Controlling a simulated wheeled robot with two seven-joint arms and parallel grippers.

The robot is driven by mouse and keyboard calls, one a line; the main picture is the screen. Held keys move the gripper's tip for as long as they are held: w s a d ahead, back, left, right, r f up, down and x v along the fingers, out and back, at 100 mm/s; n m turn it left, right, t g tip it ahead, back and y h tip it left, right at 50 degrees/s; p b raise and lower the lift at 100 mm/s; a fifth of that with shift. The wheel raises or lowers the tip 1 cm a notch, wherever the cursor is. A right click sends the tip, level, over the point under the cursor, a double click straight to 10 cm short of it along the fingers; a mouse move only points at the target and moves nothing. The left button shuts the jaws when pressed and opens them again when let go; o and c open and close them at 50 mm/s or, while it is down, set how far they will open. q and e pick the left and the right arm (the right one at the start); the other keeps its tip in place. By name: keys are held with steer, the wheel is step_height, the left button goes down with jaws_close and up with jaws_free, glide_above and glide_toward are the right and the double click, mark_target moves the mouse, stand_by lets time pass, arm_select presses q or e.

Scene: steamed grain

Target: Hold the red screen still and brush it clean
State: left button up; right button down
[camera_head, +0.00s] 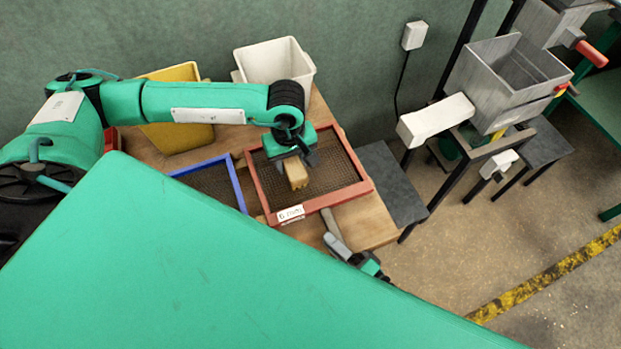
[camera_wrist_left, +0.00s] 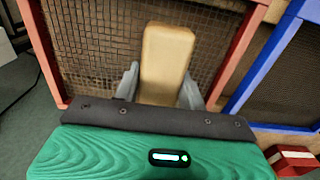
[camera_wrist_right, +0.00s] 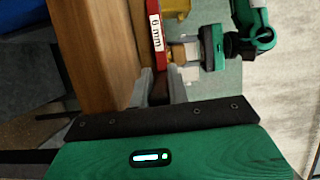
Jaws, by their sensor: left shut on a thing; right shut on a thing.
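The red screen (camera_head: 352,188), a red frame around dark mesh with a white label at its near edge, lies on the wooden table (camera_head: 372,226). It also shows in the left wrist view (camera_wrist_left: 236,50). My left gripper (camera_head: 292,158) is over the mesh, shut on a pale wooden brush (camera_wrist_left: 167,52). The bristles are hidden, so I cannot tell whether they touch the mesh. My right gripper (camera_head: 333,238) is at the near side of the frame, shut on a red part of the screen that sticks out there. In the right wrist view the label reads "6 mm" (camera_wrist_right: 157,35).
A blue-framed screen (camera_head: 239,188) lies just left of the red one. A yellow bin (camera_head: 180,138) and a white bin (camera_head: 272,62) stand behind. A grey hopper machine (camera_head: 505,80) stands at the right. A green surface (camera_head: 190,270) covers the near view.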

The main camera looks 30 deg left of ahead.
mark_target(331, 147)
arm_select(q)
steer(key=shift+s+a+r, duration=0.1)
steer(key=shift+s+a, duration=1.8)
steer(key=shift+s, duration=0.2)
arm_select(e)
steer(key=shift+f, duration=0.1)
arm_select(q)
steer(key=shift+w+a, duration=1.25)
steer(key=shift+a, duration=0.05)
steer(key=shift+w+d, duration=1.2)
steer(key=shift+w, duration=0.1)
steer(key=shift+w+d+f, duration=0.15)
steer(key=shift+w+d, duration=0.65)
steer(key=shift+w, duration=0.1)
steer(key=shift+w+d+f, duration=0.1)
steer(key=shift+w+d, duration=0.7)
steer(key=shift+w, duration=0.05)
arm_select(e)
steer(key=shift+s, duration=0.1)
arm_select(q)
steer(key=shift+w+d+r, duration=0.2)
steer(key=shift+w+d, duration=1.8)
steer(key=shift+w, duration=0.3)
steer(key=shift+w+d+f, duration=0.1)
steer(key=shift+w+d, duration=0.95)
steer(key=shift+w, duration=0.15)
steer(key=shift+r, duration=2.55)
